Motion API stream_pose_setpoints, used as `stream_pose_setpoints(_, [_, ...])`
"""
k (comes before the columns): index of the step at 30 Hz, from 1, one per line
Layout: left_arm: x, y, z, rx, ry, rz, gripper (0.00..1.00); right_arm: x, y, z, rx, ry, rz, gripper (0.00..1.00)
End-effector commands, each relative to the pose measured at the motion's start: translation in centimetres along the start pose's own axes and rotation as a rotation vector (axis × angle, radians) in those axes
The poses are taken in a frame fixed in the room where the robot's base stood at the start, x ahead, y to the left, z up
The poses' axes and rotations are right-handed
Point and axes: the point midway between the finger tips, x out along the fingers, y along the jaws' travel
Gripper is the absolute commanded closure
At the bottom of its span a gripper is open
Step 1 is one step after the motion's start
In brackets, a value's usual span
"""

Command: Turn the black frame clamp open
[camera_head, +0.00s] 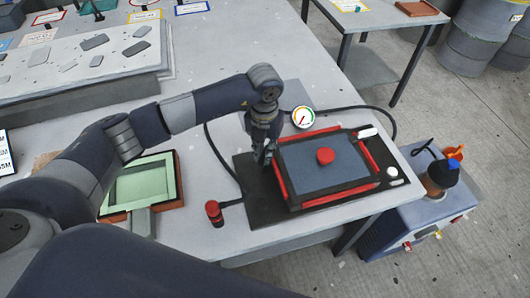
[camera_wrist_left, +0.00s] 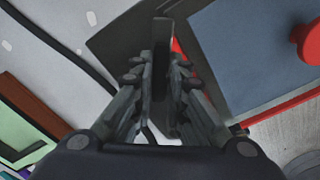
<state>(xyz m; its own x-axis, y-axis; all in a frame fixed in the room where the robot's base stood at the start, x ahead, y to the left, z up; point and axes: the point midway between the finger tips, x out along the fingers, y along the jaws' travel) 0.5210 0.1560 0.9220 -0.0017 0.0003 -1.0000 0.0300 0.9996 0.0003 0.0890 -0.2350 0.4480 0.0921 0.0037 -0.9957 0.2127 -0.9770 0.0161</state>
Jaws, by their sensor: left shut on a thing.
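The mould frame is a dark base with red side bars (camera_head: 328,196) around a blue-grey panel (camera_head: 310,168). A red knob (camera_head: 325,156) sits at the panel's middle; it also shows at the right edge of the wrist view (camera_wrist_left: 312,42). My left gripper (camera_head: 264,152) points down at the frame's far left corner. Its fingers (camera_wrist_left: 160,72) are closed on a dark upright bar, the black frame clamp (camera_wrist_left: 162,38). The clamp's lower part is hidden between the fingers. My right gripper is not in view.
A gauge (camera_head: 303,117) stands just behind the frame. Two white-ended parts (camera_head: 392,172) are on its right side. A red-capped fitting (camera_head: 214,213) with a hose stands front left. A green tray (camera_head: 150,183) lies left. A bottle (camera_head: 440,177) stands on the cart at right.

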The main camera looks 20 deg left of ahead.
Motion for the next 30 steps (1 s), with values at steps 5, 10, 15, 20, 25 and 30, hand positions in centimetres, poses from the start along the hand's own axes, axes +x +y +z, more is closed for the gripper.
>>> stream_pose_setpoints(5, [-0.1, 0.1, 0.2, -0.168, -0.006, -0.002, 1.0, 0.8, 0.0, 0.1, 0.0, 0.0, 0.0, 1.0])
stream_pose_setpoints(10, [-0.2, 0.2, 0.2, -0.32, -0.006, -0.003, 1.0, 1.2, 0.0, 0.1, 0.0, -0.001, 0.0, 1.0])
stream_pose_setpoints(15, [-0.2, 0.4, 0.1, -0.449, -0.006, -0.002, 1.0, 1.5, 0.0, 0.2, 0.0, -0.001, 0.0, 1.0])
stream_pose_setpoints(20, [-0.2, 0.4, 0.1, -0.54, -0.006, -0.003, 1.0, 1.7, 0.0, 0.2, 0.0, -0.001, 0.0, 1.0])
stream_pose_setpoints(25, [-0.3, 0.5, 0.1, -0.603, -0.007, -0.004, 1.0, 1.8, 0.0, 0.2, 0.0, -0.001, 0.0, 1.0])
stream_pose_setpoints(30, [-0.3, 0.5, 0.1, -0.634, -0.008, -0.004, 1.0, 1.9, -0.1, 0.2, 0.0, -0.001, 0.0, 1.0])
